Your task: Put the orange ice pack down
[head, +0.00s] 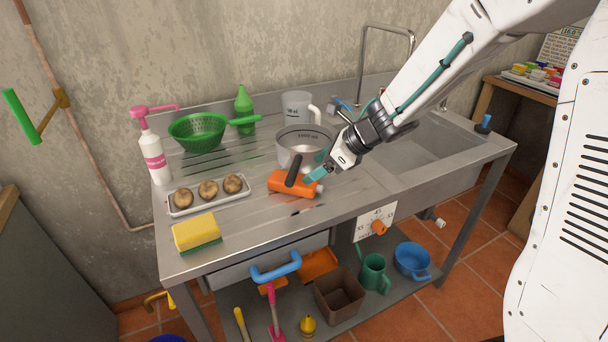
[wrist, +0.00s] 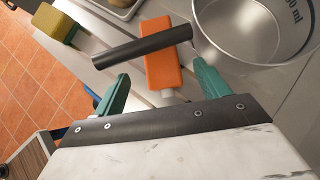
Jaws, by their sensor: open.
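The orange ice pack (head: 283,187) lies on the metal drainboard, in front of the measuring pot (head: 303,146). A dark bar (head: 293,172), seemingly the pot's handle, passes over it; in the wrist view this bar (wrist: 140,47) crosses the ice pack (wrist: 163,70) and hides part of it. My gripper (head: 318,174) is at the right end of the ice pack, low over the drainboard. In the wrist view my gripper (wrist: 160,76) is open, its teal fingers on either side of the ice pack's near end. Whether a finger touches the pack, I cannot tell.
A tray of round brown items (head: 180,208) and a yellow-green sponge (head: 197,233) are at the left. A green colander (head: 198,132) and a pink-topped pump bottle (head: 150,150) stand behind. The sink basin (head: 425,150) is at the right. Some drainboard in front is bare.

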